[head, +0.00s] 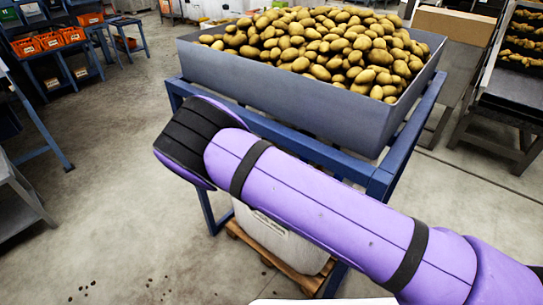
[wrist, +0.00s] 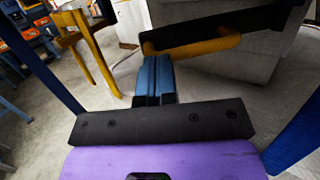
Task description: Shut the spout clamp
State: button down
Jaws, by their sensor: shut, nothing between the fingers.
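In the wrist view my gripper (wrist: 155,62) has its two blue fingers pressed together, with nothing between them. A yellow bar (wrist: 200,46), bent like a handle, lies just beyond the fingertips and runs right along a black part (wrist: 225,25). It looks like the spout clamp's lever, but I cannot be sure. Its left end is very near the fingertips; I cannot tell whether they touch. In the head view my arm crosses in front of the grey hopper (head: 285,100) heaped with potatoes (head: 320,45). My gripper and the clamp are hidden there.
The blue stand (head: 385,165) carries the hopper; its posts flank my gripper. A white container (head: 285,240) stands below on a wooden pallet (head: 275,262). Yellow legs (wrist: 97,58) stand left in the wrist view. The floor (head: 100,200) to the left is mostly clear.

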jog(key=w+m+g+h, duration=0.5)
jog(key=w+m+h, duration=0.2)
jog(key=w+h, duration=0.5)
jog(key=shift+w+a+m, duration=0.3)
jog(key=shift+w+a, duration=0.1)
jog(key=shift+w, duration=0.65)
jog(key=shift+w+d, duration=0.1)
